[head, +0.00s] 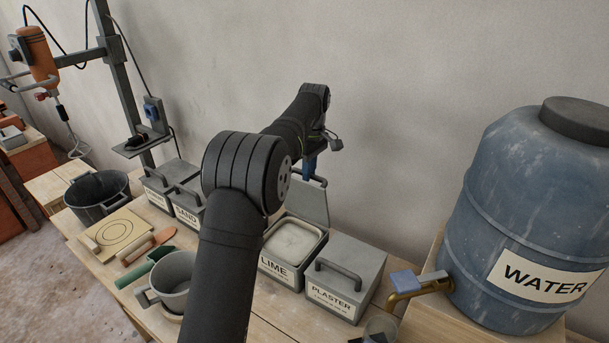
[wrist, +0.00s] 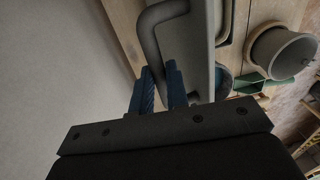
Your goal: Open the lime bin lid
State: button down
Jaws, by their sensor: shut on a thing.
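The lime bin (head: 277,273) stands on the bench with its top open, and pale lime shows inside. Its grey lid (head: 306,203) stands raised at the back of the bin, tilted up near the wall. My gripper (head: 310,170) is behind and above the bin, partly hidden by my arm. In the wrist view, the blue fingers of my gripper (wrist: 162,78) are shut on the dark lid handle (wrist: 152,38), with the lid (wrist: 200,45) seen nearly edge-on beside it.
The plaster bin (head: 343,278), lid down, stands right of the lime bin. The water barrel (head: 530,220) with its tap is farther right. The sand bin (head: 187,212), a grey pot (head: 176,275) and a black bucket (head: 97,193) are to the left. The wall is close behind.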

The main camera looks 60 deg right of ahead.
jog(key=shift+s+d+f+y, duration=0.1)
jog(key=shift+d+f+y, duration=0.35)
jog(key=shift+d+y, duration=0.15)
dwell(0.3)
jog(key=c, duration=1.4)
grip_release()
jog(key=shift+d, duration=0.15)
jog(key=shift+r, duration=0.15)
jog(key=s+a+r, duration=0.2)
jog(key=s+r, duration=0.9)
jog(key=shift+s, duration=0.2)
